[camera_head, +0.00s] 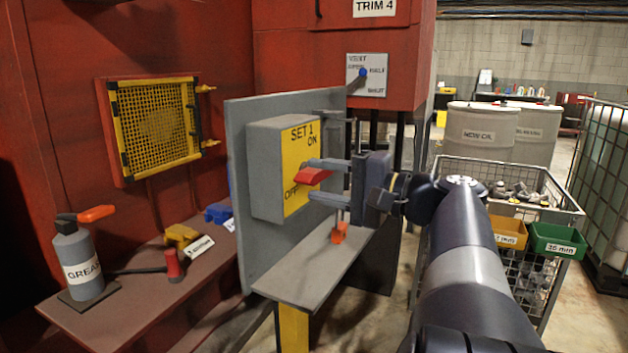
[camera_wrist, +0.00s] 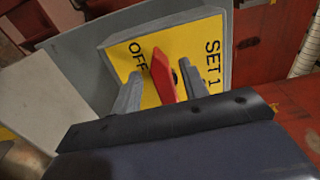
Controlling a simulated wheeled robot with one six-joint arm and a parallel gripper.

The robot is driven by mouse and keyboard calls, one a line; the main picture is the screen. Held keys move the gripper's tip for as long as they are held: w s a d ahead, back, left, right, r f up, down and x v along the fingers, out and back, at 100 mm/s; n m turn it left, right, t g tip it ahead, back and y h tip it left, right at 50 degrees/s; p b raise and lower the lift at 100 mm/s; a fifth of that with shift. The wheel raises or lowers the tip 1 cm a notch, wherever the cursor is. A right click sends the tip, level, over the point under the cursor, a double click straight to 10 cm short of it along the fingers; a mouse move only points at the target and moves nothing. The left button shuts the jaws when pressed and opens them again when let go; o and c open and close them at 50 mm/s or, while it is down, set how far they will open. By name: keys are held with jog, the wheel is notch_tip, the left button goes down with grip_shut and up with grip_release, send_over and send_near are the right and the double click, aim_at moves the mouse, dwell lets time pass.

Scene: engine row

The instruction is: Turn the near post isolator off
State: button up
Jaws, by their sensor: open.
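The isolator is a grey box (camera_head: 265,170) with a yellow front plate (camera_head: 292,152) marked SET 1, ON and OFF, fixed to a grey upright panel. Its red handle (camera_head: 312,176) sticks out from the plate; it also shows in the wrist view (camera_wrist: 164,75), with its tip towards the OFF lettering. My gripper (camera_head: 318,180) is open at the plate, with one finger above the handle and one below it. In the wrist view the fingers (camera_wrist: 160,92) stand on either side of the handle, and contact cannot be made out.
A grey shelf (camera_head: 310,272) with an orange item (camera_head: 339,233) lies below my gripper. A grease bottle (camera_head: 80,262) stands on the bench at left. A wire cage of parts (camera_head: 515,190) stands right of my arm. A vent switch (camera_head: 363,73) is above.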

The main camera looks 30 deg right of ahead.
jog(key=v, duration=0.9)
jog(key=shift+s+d, duration=0.15)
jog(key=shift+s, duration=0.15)
jog(key=shift+w, duration=0.1)
jog(key=x, duration=1)
jog(key=shift+w+a, duration=0.2)
jog(key=shift+w, duration=0.05)
